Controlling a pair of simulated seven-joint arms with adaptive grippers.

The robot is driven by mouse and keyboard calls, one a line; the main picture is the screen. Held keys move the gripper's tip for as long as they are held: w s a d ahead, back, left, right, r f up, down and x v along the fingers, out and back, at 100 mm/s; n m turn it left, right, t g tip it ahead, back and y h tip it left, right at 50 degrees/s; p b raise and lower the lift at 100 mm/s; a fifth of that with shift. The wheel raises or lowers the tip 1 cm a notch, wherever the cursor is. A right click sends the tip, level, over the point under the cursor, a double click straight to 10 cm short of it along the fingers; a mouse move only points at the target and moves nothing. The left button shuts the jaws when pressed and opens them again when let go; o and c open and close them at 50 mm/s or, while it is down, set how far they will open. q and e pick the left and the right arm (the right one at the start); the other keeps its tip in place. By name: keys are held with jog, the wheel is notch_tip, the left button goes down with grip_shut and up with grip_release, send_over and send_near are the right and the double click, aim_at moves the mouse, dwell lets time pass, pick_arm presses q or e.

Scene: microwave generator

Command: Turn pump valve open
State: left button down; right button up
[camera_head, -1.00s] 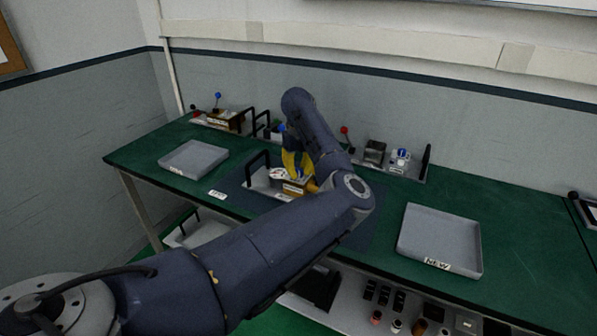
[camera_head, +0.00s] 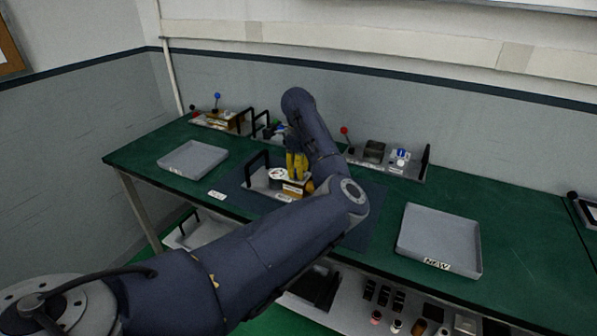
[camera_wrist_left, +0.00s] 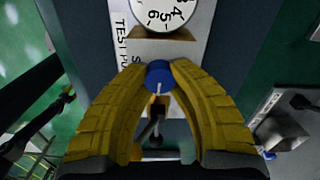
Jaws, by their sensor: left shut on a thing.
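A small round blue knob (camera_wrist_left: 159,74) with a white line on its face sits in front of a white dial with black numbers (camera_wrist_left: 160,15) in the left wrist view. The yellow fingers of my left gripper (camera_wrist_left: 158,78) are shut on this knob, one on each side. In the head view, my left gripper (camera_head: 297,165) points down at the small device (camera_head: 292,187) on the dark mat. My own arm and fingers hide part of the device there. The knob cannot be made out in the head view. My right gripper is not in view.
A black handle (camera_head: 256,163) stands beside the device on the left. A grey tray (camera_head: 193,148) lies to the left and another grey tray (camera_head: 440,238) to the right.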

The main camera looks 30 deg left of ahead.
pick_arm(q)
jog(key=shift+n, duration=0.5)
jog(key=shift+d, duration=0.1)
jog(key=c, duration=1.1)
grip_release()
jog(key=shift+o, duration=0.2)
jog(key=shift+r, duration=0.1)
notch_tip(320, 180, up, 12)
